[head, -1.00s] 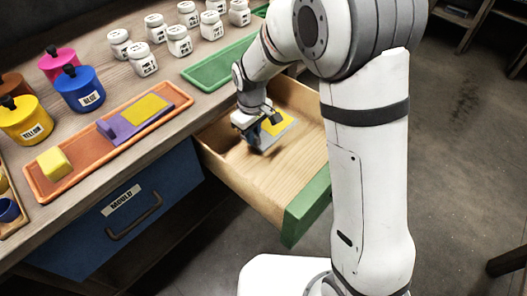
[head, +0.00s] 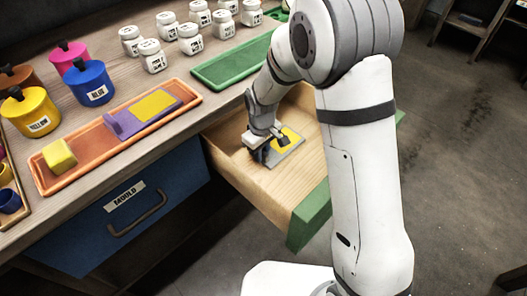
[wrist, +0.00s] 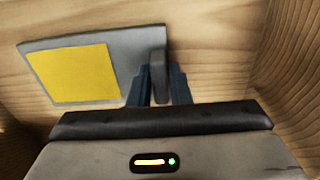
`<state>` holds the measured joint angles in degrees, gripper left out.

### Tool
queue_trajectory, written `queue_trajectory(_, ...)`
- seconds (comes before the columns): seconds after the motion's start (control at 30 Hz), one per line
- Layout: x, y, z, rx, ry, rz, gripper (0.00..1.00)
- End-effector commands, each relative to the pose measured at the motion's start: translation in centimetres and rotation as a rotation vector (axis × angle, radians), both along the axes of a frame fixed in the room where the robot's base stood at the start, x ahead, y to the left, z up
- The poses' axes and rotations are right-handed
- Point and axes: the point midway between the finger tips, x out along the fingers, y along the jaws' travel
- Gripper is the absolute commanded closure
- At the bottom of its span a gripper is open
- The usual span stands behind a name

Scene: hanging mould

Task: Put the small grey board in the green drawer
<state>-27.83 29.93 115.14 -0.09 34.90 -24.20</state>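The small grey board (head: 291,149) with a yellow patch is inside the open green-fronted drawer (head: 309,214). In the wrist view the grey board (wrist: 136,46) is at or very near the wooden drawer floor, with its upright grip at the right end. My gripper (head: 268,146) is low inside the drawer. Its two blue fingers (wrist: 159,84) are on either side of the board's grip and look closed on it. In the head view my gripper partly hides the grip end of the board.
An orange tray (head: 88,168) on the bench holds a purple board (head: 119,123) and a yellow block (head: 59,156). A green tray (head: 225,68) lies empty behind the drawer. A blue drawer (head: 97,237) is shut. The drawer floor around the board is clear.

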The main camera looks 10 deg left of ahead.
Motion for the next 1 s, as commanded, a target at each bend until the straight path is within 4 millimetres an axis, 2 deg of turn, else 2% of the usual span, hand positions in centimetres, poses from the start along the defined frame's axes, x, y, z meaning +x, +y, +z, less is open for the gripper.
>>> queue_trajectory(0.03,0.0,0.0,0.0,0.0,0.0,0.0,0.78)
queue_trajectory(0.2,0.0,0.0,0.1,0.0,0.0,-0.001,0.64)
queue_trajectory(0.43,0.0,0.0,0.1,0.0,0.0,-0.001,0.64)
queue_trajectory(0.57,0.1,0.0,1.0,0.001,-0.002,-0.001,0.64)
queue_trajectory(0.67,0.1,0.0,2.6,0.002,-0.003,-0.001,0.64)
queue_trajectory(1.0,0.1,0.0,9.8,0.002,-0.003,-0.002,0.64)
